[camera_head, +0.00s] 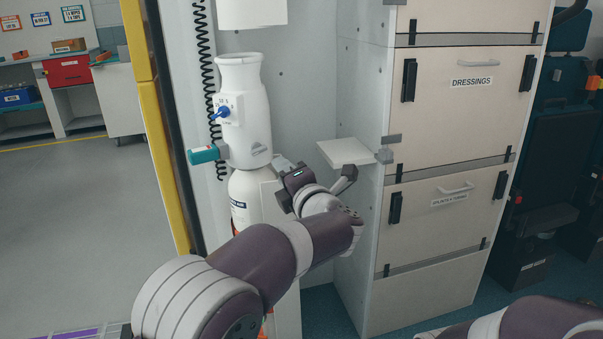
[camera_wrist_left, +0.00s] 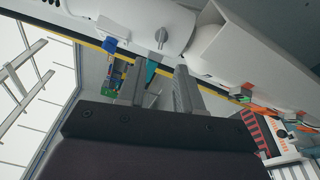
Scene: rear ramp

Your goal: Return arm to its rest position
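My left arm (camera_head: 265,255) reaches from the bottom left to the middle of the head view. Its left gripper (camera_head: 283,164) is beside a tall white cylinder-shaped unit (camera_head: 243,125), and partly hidden by my own wrist. In the left wrist view, the two grey fingers of the left gripper (camera_wrist_left: 159,82) stand apart with nothing held between them. A teal part (camera_wrist_left: 151,73) shows behind the gap. A link of my right arm (camera_head: 530,320) shows at the bottom right of the head view; its gripper is out of the picture.
A small white shelf (camera_head: 346,152) juts out close to my left wrist. Cream drawers (camera_head: 455,100), one labelled DRESSINGS, stand to the right. A yellow post (camera_head: 163,150) stands on the left, with open grey floor (camera_head: 70,220) beyond it. Dark seats (camera_head: 570,130) are at the far right.

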